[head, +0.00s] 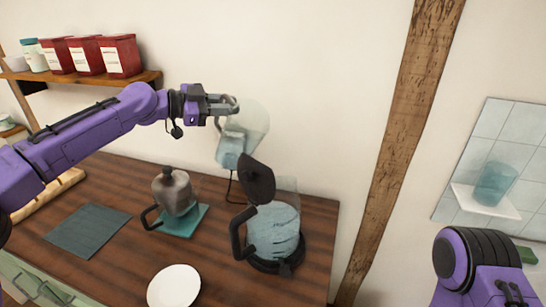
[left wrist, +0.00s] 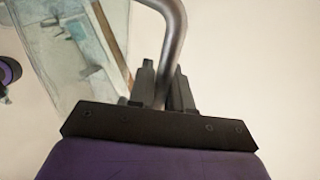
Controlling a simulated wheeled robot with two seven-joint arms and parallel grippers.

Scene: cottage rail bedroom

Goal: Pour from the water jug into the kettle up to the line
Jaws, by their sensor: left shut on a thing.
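The clear water jug (head: 253,119) hangs in the air, above and slightly left of the kettle. It looks tilted, with bluish water in its lower part. My left gripper (head: 222,104) is shut on its handle; in the left wrist view the grey handle (left wrist: 173,45) runs between the fingers beside the clear jug wall (left wrist: 75,50). The glass kettle (head: 273,232) stands on a dark base, its black lid (head: 257,179) raised. Bluish water fills much of it, with clear glass above. I cannot make out the line or any stream. My right gripper is out of view.
A metal pot (head: 172,190) on a teal mat (head: 189,222) stands left of the kettle. A white plate (head: 174,287) lies in front, a dark slate mat (head: 87,230) at left. Red tins (head: 120,56) line a shelf. A blue glass (head: 495,183) stands on a small ledge at right.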

